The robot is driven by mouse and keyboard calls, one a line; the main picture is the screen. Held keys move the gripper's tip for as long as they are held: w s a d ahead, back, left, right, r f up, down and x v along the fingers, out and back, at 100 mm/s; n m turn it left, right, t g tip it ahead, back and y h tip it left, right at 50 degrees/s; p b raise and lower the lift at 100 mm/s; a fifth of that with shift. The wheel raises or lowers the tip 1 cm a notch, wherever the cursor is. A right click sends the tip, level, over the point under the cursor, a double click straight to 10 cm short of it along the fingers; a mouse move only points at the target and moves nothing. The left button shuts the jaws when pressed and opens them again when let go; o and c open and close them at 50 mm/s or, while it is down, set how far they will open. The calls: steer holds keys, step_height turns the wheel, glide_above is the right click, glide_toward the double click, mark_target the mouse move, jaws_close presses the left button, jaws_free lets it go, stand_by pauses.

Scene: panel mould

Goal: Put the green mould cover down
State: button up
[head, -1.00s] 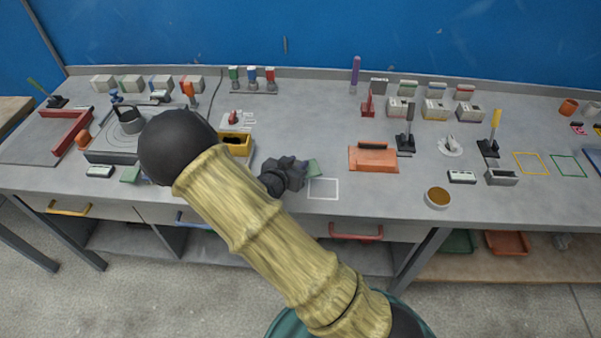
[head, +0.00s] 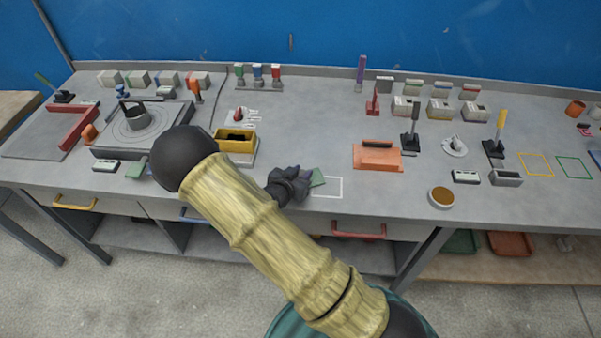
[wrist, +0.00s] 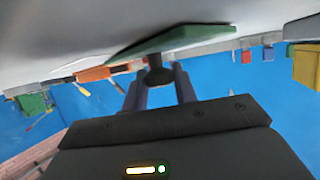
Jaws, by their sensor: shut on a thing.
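The green mould cover (head: 317,178) is a thin flat plate beside my gripper, over the left part of a white square outline (head: 335,187) near the bench's front edge. In the wrist view the cover (wrist: 175,40) is a slightly tilted plate with a dark knob (wrist: 157,76). My gripper (head: 292,184) is shut on this knob; its two fingers (wrist: 160,88) stand either side of it. The cover is close to the grey bench surface; I cannot tell whether it touches. My gripper hides part of the cover and outline in the head view.
A yellow box (head: 235,140) stands behind my gripper. An orange block (head: 378,157) lies to the right, and a round brown-filled dish (head: 440,197) is further right. The bench between the white outline and the orange block is clear.

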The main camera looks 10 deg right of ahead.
steer(key=o, duration=1)
steer(key=shift+f, duration=0.1)
steer(key=shift+a, duration=0.1)
steer(key=b+v, duration=0.1)
steer(key=v, duration=1.1)
steer(key=shift+s, duration=0.15)
steer(key=shift+y, duration=0.3)
